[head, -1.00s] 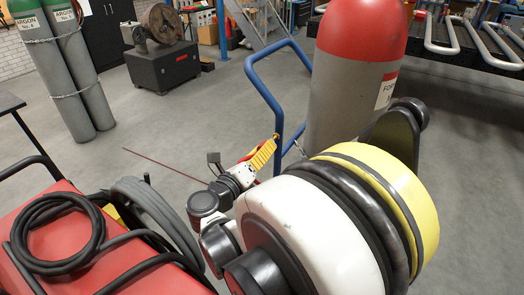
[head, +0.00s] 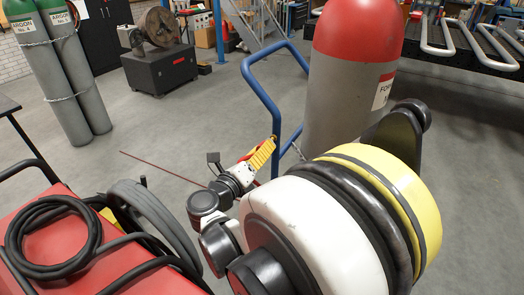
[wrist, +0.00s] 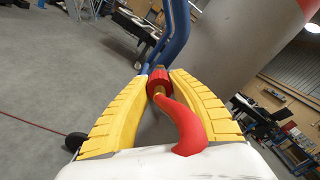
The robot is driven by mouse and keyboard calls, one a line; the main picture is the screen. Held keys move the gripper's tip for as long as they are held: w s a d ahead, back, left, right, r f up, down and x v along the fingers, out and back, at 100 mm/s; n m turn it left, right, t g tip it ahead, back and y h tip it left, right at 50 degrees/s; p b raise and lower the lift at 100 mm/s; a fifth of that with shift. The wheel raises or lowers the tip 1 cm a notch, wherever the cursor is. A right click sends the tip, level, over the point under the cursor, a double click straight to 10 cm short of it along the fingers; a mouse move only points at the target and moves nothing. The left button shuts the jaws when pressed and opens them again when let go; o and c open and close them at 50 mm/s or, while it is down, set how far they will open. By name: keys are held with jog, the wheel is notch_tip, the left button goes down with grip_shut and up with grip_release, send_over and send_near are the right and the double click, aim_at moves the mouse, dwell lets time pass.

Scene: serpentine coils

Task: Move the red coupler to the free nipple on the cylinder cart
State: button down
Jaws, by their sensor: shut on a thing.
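The red coupler (wrist: 159,82) is between the yellow fingers of my gripper (wrist: 158,75) in the wrist view, with a red hose (wrist: 184,128) curving back from it. My gripper (head: 268,146) is shut on the coupler, beside the blue handle of the cylinder cart (head: 270,90) in the head view. In the wrist view the blue cart tube (wrist: 175,35) rises just beyond the fingertips. Whether the coupler touches it I cannot tell. The grey cylinder with a red top (head: 345,100) stands on the cart. I cannot make out the free nipple.
A red machine with coiled black cable (head: 50,235) is at lower left. Two argon cylinders (head: 70,85) stand chained at far left. A dark block with a reel (head: 160,70) is behind. A rack with metal coils (head: 470,45) is upper right. The floor left of the cart is mostly open.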

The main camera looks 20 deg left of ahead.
jog(key=shift+w, duration=0.5)
jog(key=shift+w, duration=0.3)
jog(key=c, duration=1.2)
grip_release()
jog(key=shift+w, duration=0.1)
